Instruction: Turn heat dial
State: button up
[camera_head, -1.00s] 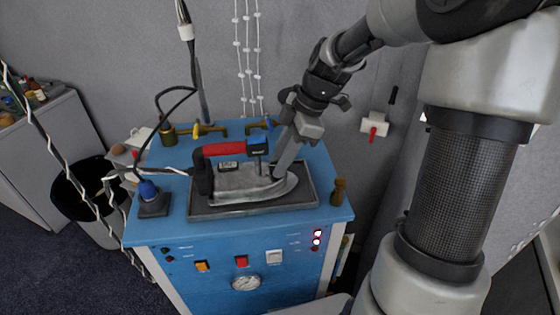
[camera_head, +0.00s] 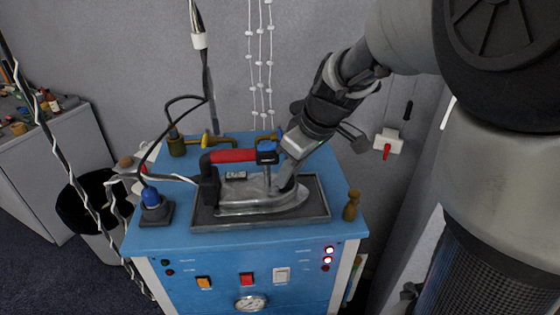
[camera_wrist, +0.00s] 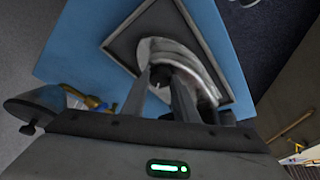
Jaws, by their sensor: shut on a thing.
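An iron (camera_head: 262,203) with a red and black handle (camera_head: 233,156) lies flat in a dark tray (camera_head: 318,207) on the blue workstation. My gripper (camera_head: 284,184) reaches down from the right to the iron's top, near the front of the handle. In the wrist view, my gripper (camera_wrist: 161,84) is shut on a small dark round knob, the heat dial (camera_wrist: 160,74), on the iron's grey body (camera_wrist: 205,78). In the head view the fingers hide the dial, and its setting cannot be read.
The blue workstation (camera_head: 180,238) has switches and a gauge (camera_head: 249,303) on its front. A blue-topped fitting (camera_head: 152,207) stands left of the tray, and a small brown bottle (camera_head: 351,205) stands right. Cables hang at the left. A red-handled wall switch (camera_head: 388,146) is behind.

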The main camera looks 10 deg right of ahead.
jog(key=shift+m, duration=0.6)
jog(key=o, duration=1.1)
jog(key=shift+c, duration=0.2)
